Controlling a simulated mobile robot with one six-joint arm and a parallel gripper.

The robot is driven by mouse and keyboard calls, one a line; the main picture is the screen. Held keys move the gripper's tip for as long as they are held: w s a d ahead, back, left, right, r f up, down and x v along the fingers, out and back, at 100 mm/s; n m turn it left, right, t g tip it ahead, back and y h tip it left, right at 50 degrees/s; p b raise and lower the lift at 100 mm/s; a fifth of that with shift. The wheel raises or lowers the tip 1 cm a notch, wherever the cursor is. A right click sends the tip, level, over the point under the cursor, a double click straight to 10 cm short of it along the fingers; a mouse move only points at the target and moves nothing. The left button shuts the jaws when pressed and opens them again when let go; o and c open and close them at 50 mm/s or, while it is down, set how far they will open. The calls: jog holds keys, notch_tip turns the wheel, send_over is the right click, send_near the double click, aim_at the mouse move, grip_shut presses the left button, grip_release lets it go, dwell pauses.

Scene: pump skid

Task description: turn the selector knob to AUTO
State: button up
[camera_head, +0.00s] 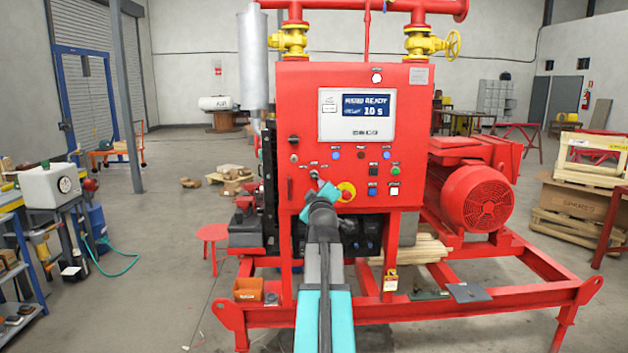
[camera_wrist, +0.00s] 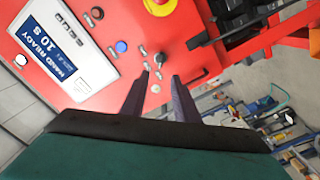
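The selector knob (camera_wrist: 160,58) is a small dark knob on the red control panel, with small label plates around it. In the wrist view it lies just beyond and between my fingertips; I see no contact. In the head view the knob (camera_head: 314,175) shows just above my gripper (camera_head: 318,188), which hides the panel around and below it. My gripper (camera_wrist: 162,76) is open, its two dark fingers pointing at the panel with a gap between them. The knob's pointer direction and label text are too small to read.
A yellow-ringed emergency stop (camera_head: 345,191) sits close right of my gripper. A blue button (camera_head: 336,155) and the lit display (camera_head: 357,113) are above. A silver key switch (camera_head: 294,158) and a black knob (camera_head: 293,140) are to the left. The skid's red frame (camera_head: 450,307) runs below.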

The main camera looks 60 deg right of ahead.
aim_at(315, 177)
jog(key=shift+p+x, duration=1.6)
jog(key=shift+x, duration=5.05)
